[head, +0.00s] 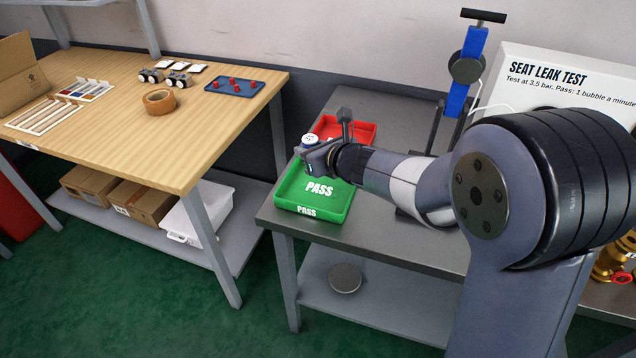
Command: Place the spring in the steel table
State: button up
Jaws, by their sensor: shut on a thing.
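The steel table (403,248) is the grey table at the right, with a lower shelf. My gripper (310,152) is above the left part of the green PASS tray on this table. It is shut on a small piece with a white round top (309,138) and a bluish side. The piece is too small in view to tell whether it is the spring, and the fingers hide its lower part. No other thing in view is clearly a spring.
The green PASS tray (335,204) looks empty where visible; a red tray (357,130) is behind it. A blue test fixture (461,87) and a seat leak test sign (545,75) stand at the back. A wooden bench (110,128) is left, across a gap.

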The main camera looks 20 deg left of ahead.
aim_at(312, 187)
notch_tip(312, 187, down, 8)
jog(key=shift+f+b, duration=0.1)
jog(key=shift+b, duration=0.85)
jog(key=shift+f+b, duration=0.25)
jog(key=shift+b, duration=0.05)
jog(key=o, duration=1)
jog(key=shift+r, duration=0.1)
jog(key=shift+r, duration=0.1)
jog(key=shift+d+r+p, duration=0.15)
jog(key=shift+p, duration=0.2)
jog(key=v, duration=1)
jog(key=shift+s+d+r, duration=0.3)
jog(key=shift+s+d, duration=0.25)
jog(key=shift+d, duration=0.05)
jog(key=shift+a, duration=0.1)
